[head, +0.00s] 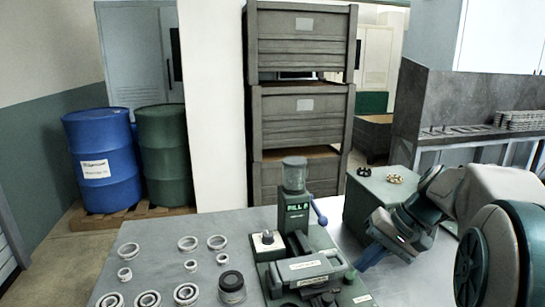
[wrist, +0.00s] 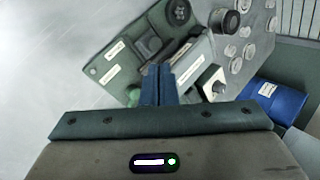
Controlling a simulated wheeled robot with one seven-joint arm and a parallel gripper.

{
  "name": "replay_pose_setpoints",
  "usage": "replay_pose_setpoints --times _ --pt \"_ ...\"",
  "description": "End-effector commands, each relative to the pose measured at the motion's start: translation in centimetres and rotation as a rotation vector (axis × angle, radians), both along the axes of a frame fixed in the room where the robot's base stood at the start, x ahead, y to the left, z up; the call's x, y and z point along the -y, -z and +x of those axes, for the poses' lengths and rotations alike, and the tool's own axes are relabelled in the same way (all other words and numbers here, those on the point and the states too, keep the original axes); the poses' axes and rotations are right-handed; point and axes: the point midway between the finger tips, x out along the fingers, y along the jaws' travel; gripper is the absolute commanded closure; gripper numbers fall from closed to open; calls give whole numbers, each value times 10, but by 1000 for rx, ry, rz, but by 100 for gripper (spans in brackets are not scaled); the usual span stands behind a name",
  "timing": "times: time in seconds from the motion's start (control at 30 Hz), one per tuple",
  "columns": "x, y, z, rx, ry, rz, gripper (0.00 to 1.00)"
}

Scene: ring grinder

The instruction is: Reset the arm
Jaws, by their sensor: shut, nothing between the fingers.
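My arm reaches in from the right in the head view. My gripper (head: 370,257) points down and to the left, just right of the ring grinder, above the table. In the wrist view my gripper (wrist: 159,72) has its two blue-grey fingers side by side, shut and empty. The ring grinder (head: 296,213) is a dark green machine with a clear cup on top and a blue-knobbed lever. In the wrist view its green base (wrist: 110,62) lies beyond the fingertips. I cannot tell the exact gap between the fingers and the machine.
Several metal rings (head: 150,299) and a dark round jar (head: 231,287) lie on the table left of the grinder. Blue (head: 102,160) and green (head: 163,155) barrels and stacked grey crates (head: 300,45) stand behind.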

Motion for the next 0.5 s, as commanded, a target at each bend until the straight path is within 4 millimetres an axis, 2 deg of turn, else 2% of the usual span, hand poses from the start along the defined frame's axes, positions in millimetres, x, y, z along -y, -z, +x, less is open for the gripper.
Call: replay_pose_setpoints --times 0.03,0.2,0.5 --pt "-11 -4 -15 0 -12 -50 100" --pt "-32 3 -59 14 -39 -228 100" --pt "-47 18 -124 138 -104 -506 100"
